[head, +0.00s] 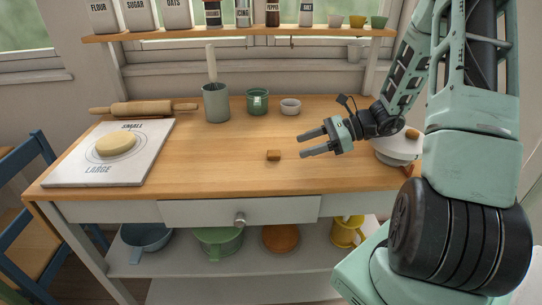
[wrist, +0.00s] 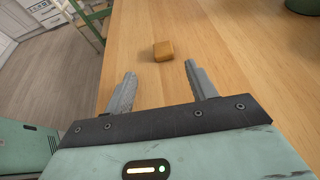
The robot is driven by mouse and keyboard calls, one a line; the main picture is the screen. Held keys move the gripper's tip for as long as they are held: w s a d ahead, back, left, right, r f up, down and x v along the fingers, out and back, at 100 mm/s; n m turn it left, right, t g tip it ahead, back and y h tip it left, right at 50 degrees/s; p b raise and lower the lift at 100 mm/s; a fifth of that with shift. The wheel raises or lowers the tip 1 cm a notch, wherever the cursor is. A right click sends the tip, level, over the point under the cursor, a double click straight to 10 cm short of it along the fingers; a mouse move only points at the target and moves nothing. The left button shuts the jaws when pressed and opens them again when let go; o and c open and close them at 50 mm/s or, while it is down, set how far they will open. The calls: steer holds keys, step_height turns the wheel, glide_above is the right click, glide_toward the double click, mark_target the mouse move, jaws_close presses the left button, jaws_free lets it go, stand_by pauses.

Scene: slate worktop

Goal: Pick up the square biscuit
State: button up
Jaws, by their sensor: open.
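The square biscuit (head: 273,155) is a small golden-brown block lying flat on the wooden worktop, near the middle and towards the front. It also shows in the wrist view (wrist: 163,51), just beyond the fingertips and between their lines. My gripper (head: 306,144) is open and empty, to the right of the biscuit, with its two grey fingers pointing left towards it. In the wrist view the fingers (wrist: 159,70) stand apart with bare wood between them. They do not touch the biscuit.
A white board (head: 70,170) with dough (head: 116,144) lies at the left, a rolling pin (head: 143,108) behind it. A white dish (head: 396,152) is right. The wood around the biscuit is clear.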

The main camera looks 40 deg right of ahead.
mark_target(277, 152)
steer(key=x, duration=0.7)
steer(key=shift+w+d+p, duration=0.1)
steer(key=shift+w+p, duration=0.2)
steer(key=shift+p, duration=0.1)
steer(key=c, duration=1)
